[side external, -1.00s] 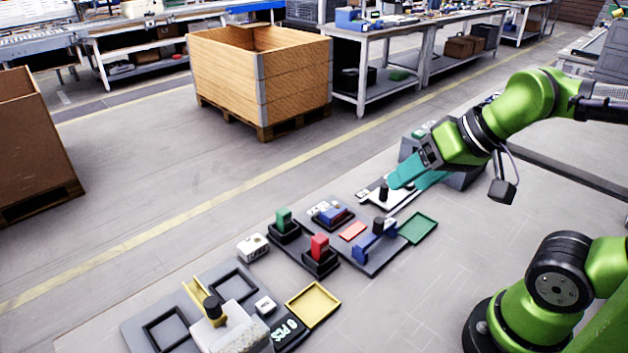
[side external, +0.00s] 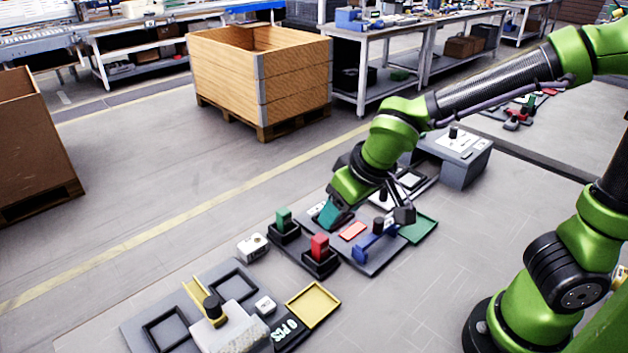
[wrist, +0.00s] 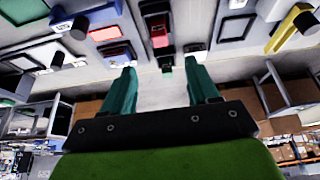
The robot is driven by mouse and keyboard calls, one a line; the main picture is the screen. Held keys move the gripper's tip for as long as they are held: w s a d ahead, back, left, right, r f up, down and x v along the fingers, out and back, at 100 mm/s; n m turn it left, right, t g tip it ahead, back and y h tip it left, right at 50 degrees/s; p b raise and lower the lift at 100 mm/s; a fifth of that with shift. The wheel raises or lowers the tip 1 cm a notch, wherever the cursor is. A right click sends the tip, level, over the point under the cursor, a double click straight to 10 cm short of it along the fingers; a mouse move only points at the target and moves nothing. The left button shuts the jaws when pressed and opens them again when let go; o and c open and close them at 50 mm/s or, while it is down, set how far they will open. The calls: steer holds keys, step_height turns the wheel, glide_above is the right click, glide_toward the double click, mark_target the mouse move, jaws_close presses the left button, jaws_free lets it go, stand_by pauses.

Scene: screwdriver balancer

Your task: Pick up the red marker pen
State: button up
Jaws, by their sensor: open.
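No clear pen shape stands out. A red upright piece (side external: 320,247) sits in a black holder (side external: 321,262) left of the blue stand; it also shows in the wrist view (wrist: 159,37). Before my gripper covered it, a small dark tray held blue and reddish items, too small to name; part of that tray (wrist: 118,49) shows in the wrist view near the left fingertip. My gripper (side external: 334,216) hangs over that tray's place, its teal fingers pointing down. In the wrist view my gripper (wrist: 160,70) has its fingers wide apart with nothing held between them.
A green piece (side external: 284,217) stands in another black holder close by. A red flat pad (side external: 352,231), blue stand (side external: 372,245) and green tray (side external: 421,229) lie to the right. A white box (side external: 252,247) and yellow tray (side external: 313,303) are nearer the front left.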

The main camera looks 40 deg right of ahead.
mark_target(320, 238)
steer(key=x, duration=1.3)
steer(key=shift+r, duration=0.1)
steer(key=shift+c, duration=0.2)
steer(key=c, duration=1)
steer(key=shift+r, duration=0.15)
